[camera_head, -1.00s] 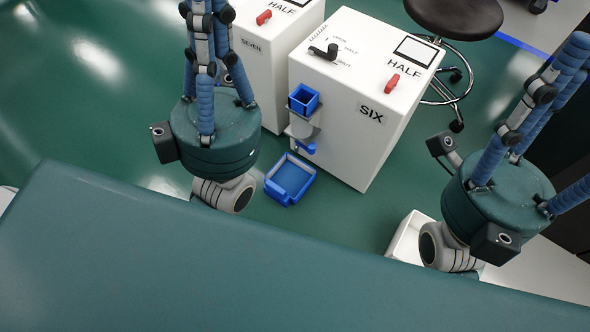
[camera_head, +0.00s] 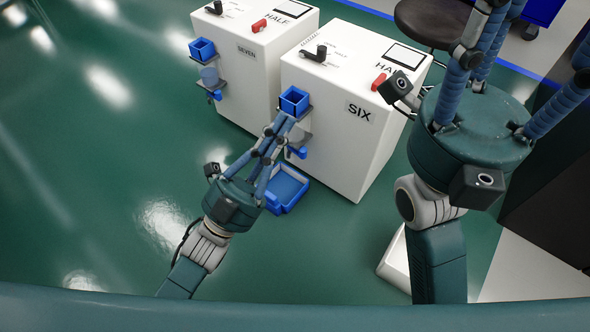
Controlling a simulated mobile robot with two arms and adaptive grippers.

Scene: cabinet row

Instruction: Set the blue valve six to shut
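The white cabinet marked SIX (camera_head: 335,160) stands right of centre. On its front are a blue square hopper (camera_head: 294,101), a grey bracket with a clear cup, and the blue valve handle (camera_head: 298,153) low down. A blue tray (camera_head: 288,188) lies on the floor beneath. My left gripper (camera_head: 281,124) reaches in from the lower left. Its blue fingers converge in front of the hopper and bracket, partly hiding them; contact cannot be told. The handle shows just right of the fingers. My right gripper (camera_head: 535,45) is right of the cabinet, its fingertips cut off or unclear.
The cabinet marked SEVEN (camera_head: 244,84) stands to the left, with its own blue hopper (camera_head: 202,48). A dark stool (camera_head: 432,22) is behind SIX. A white box (camera_head: 394,264) is on the floor near my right arm. The green floor at left is open.

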